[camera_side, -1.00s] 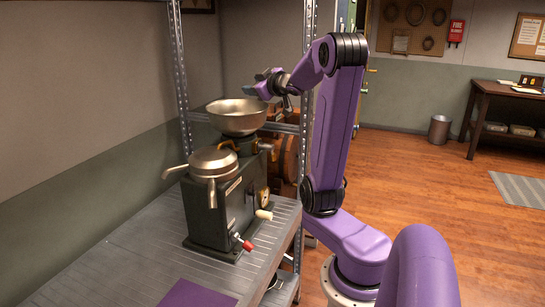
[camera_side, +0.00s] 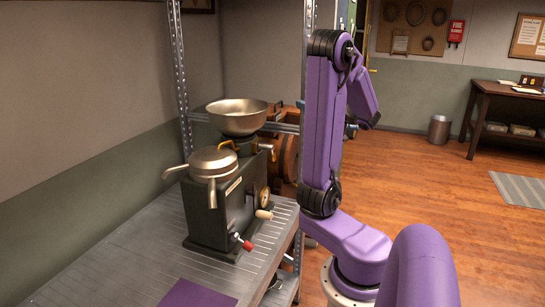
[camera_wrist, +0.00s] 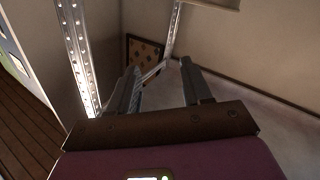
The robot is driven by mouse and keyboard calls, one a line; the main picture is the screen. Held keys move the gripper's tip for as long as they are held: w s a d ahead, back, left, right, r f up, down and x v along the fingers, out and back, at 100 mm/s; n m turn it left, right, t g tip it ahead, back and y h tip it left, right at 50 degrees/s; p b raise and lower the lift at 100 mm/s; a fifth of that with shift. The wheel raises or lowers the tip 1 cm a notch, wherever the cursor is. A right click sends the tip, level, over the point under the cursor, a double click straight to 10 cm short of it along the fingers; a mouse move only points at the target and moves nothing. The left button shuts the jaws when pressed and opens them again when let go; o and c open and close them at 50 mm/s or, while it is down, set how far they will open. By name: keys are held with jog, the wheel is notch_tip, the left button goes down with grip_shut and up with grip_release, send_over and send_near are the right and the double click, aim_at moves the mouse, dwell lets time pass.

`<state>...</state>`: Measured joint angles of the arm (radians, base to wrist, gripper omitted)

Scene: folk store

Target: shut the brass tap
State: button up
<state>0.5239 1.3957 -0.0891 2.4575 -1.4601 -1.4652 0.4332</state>
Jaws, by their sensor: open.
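In the side view, a dark green machine (camera_side: 205,220) stands on the grey metal bench, with a steel bowl (camera_side: 237,122) above it and a lidded, spouted pan (camera_side: 212,160) to the left. A small brass-coloured part, apparently the brass tap (camera_side: 267,146), shows just under the bowl at its right. It is too small to tell whether it is open or shut. My gripper (camera_wrist: 160,68) is open and empty in the wrist view, its two fingers well apart. In the side view my arm hides its fingers, away to the right of the machine. The wrist view shows no tap.
A red-tipped valve (camera_side: 244,243) and a pale crank handle (camera_side: 264,214) stick out of the machine's front. A perforated metal upright (camera_side: 181,75) stands behind it. A purple mat (camera_side: 197,293) lies on the bench front. The floor (camera_side: 430,200) to the right is open.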

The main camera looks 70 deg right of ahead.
send_near(275, 156)
jog(key=shift+x, duration=5.65)
jog(key=shift+c, duration=0.3)
grip_shut()
